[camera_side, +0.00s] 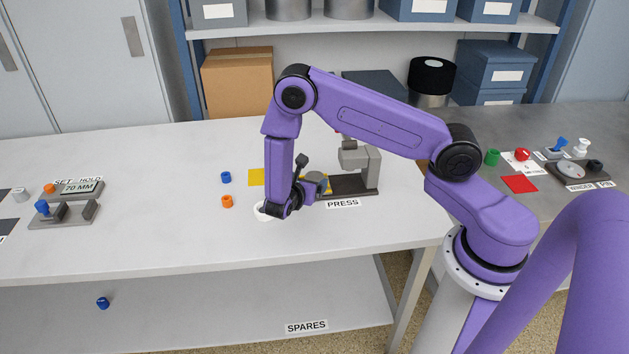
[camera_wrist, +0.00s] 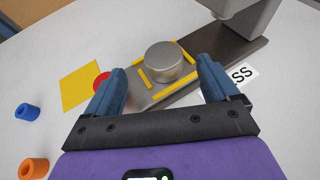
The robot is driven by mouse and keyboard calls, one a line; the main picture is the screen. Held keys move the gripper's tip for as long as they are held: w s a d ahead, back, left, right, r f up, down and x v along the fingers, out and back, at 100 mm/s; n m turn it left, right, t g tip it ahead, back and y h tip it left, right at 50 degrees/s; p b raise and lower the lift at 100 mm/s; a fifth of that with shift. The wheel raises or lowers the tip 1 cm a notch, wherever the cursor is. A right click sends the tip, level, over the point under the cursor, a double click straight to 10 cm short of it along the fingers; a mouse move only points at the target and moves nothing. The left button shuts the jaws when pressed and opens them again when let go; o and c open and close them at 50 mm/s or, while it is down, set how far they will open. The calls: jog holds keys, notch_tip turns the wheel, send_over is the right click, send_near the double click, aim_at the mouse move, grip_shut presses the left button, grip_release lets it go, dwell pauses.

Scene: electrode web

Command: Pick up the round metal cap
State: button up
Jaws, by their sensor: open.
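The round metal cap (camera_wrist: 166,60) is a short grey cylinder lying flat side up on the press base, framed by yellow strips, in the wrist view. My gripper (camera_wrist: 160,68) is open, its two blue fingers spread to the left and right of the cap in the picture. The fingers hold nothing, and I cannot tell how far above the cap they are. In the side view my gripper (camera_side: 315,188) is low at the left end of the press base, where my wrist hides much of the cap.
The press (camera_side: 361,162) stands close to the right of my gripper. A yellow square (camera_wrist: 82,84) and a partly hidden red disc lie left of the base. A blue ring (camera_wrist: 28,111) and an orange ring (camera_wrist: 34,168) lie farther left. The table's middle left is clear.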

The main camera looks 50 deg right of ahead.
aim_at(314, 178)
jog(key=x, duration=0.5)
jog(key=shift+s+d+f, duration=0.1)
jog(key=shift+s, duration=0.1)
jog(key=c, duration=1.2)
